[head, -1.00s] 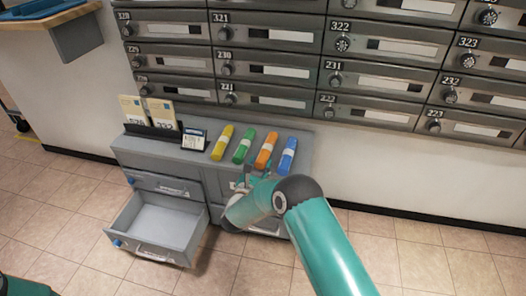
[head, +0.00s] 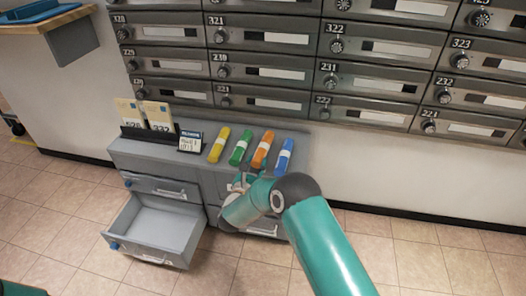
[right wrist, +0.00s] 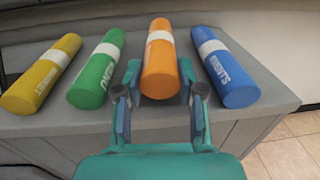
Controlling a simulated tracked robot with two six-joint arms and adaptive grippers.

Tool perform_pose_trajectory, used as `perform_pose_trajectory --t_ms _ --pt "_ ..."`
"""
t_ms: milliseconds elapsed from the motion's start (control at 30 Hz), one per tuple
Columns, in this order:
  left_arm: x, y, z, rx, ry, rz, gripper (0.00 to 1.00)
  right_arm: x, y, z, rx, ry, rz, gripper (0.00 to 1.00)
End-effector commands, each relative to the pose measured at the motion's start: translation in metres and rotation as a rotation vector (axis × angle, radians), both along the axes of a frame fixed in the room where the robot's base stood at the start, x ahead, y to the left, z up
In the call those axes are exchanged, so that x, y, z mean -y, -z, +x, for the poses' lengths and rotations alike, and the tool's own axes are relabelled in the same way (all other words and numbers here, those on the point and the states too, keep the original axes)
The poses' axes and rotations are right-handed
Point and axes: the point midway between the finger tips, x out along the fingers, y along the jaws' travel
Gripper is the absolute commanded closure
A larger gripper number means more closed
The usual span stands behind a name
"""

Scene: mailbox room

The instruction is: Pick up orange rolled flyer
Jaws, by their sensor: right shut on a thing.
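The orange rolled flyer (head: 262,149) with a white band lies on top of the grey cabinet, between a green roll (head: 240,150) and a blue roll (head: 284,156). In the right wrist view the orange flyer (right wrist: 160,62) is between the fingers of my right gripper (right wrist: 160,78), one finger on each side near its close end. My right gripper (head: 250,172) is shut on the flyer, which still lies on the cabinet top. In the head view the forearm partly hides the gripper. My left gripper is not in view.
A yellow roll (head: 218,146) lies at the row's left. Envelopes (head: 157,116) and a small sign (head: 190,142) stand farther left on the cabinet (head: 150,155). Its lower left drawer (head: 155,229) is open and looks empty. Mailboxes (head: 265,72) line the wall behind.

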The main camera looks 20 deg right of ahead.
Motion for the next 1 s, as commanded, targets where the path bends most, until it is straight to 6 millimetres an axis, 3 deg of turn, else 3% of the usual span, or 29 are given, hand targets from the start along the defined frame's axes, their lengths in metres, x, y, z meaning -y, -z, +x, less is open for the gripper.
perform_pose_trajectory --t_ms 733,1000 --pt "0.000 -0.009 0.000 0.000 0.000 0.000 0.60 -0.001 -0.026 -0.001 0.000 -0.001 0.000 0.95" --pt "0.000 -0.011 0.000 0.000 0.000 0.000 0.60 -0.021 -0.026 -0.024 -0.001 -0.003 -0.001 0.95"
